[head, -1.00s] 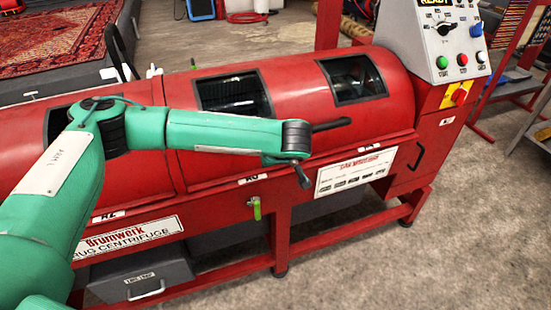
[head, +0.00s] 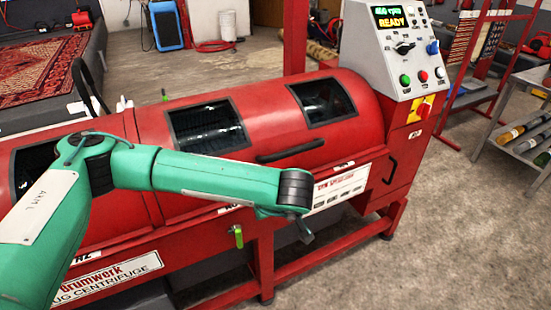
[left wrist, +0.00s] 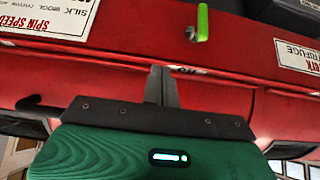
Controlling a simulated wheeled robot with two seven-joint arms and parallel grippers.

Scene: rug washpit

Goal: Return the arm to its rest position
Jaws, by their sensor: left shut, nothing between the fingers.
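My left arm, green with black joints, comes in from the left in the head view and reaches across the front of the red rug centrifuge (head: 262,105). My left gripper (head: 306,236) is at its end, pointing down in front of the machine's lower frame. In the left wrist view the left gripper (left wrist: 160,88) shows its fingers together, with nothing between them. The red machine front and a green valve handle (left wrist: 202,22) lie beyond the fingers. It is hard to tell how far the fingers are from the machine. My right gripper is in neither view.
The control panel (head: 398,45) with a lit READY display stands at the machine's right end. A black lid handle (head: 290,151) sticks out of the drum cover. A metal shelf (head: 520,120) is at far right. Concrete floor (head: 440,250) is clear at right.

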